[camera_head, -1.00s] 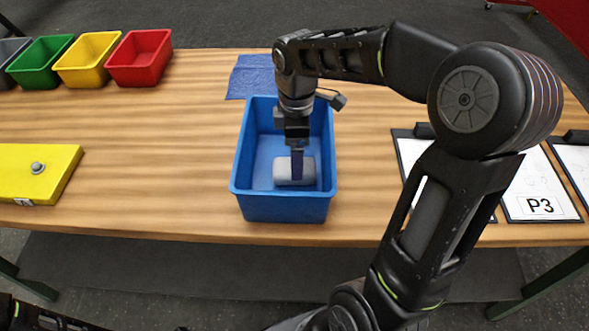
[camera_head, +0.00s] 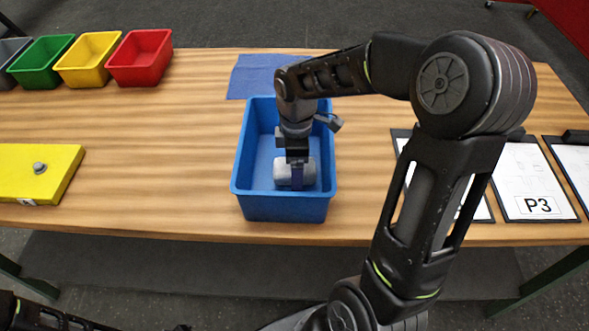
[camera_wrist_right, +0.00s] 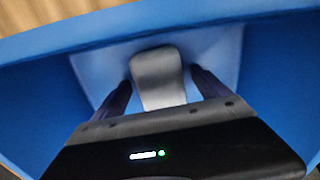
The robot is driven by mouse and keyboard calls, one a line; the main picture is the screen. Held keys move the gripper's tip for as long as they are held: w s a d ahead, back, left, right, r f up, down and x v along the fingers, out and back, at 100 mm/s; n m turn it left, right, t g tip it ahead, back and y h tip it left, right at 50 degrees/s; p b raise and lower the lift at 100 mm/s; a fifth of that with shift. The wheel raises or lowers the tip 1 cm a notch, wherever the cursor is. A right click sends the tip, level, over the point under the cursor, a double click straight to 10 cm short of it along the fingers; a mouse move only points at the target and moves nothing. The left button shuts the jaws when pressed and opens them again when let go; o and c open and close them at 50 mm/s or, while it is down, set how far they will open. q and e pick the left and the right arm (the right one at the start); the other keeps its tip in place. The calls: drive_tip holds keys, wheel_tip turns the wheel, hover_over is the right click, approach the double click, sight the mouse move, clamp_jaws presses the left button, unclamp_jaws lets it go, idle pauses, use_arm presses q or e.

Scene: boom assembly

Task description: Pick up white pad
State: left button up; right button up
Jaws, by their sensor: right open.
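The white pad (camera_head: 283,172) lies in the blue bin (camera_head: 242,190) in the middle of the table. It looks like a greyish-white rounded block. My right gripper (camera_head: 297,184) is down inside the bin over the pad. In the right wrist view the pad (camera_wrist_right: 158,75) stands between the two open fingers of the right gripper (camera_wrist_right: 160,92), with a gap on each side. In the head view the gripper hides the middle of the pad. A dark piece of my left arm shows at the lower left, but its gripper is not visible.
The bin walls surround my right gripper closely. A blue cloth (camera_head: 250,76) lies behind the bin. Red (camera_head: 140,58), yellow and green bins stand at the back left. A yellow box (camera_head: 38,172) is at the left. Clipboards, one marked P3 (camera_head: 537,190), lie at the right.

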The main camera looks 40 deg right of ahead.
drive_tip(key=shift+c, duration=0.3)
drive_tip(key=c, duration=1.4)
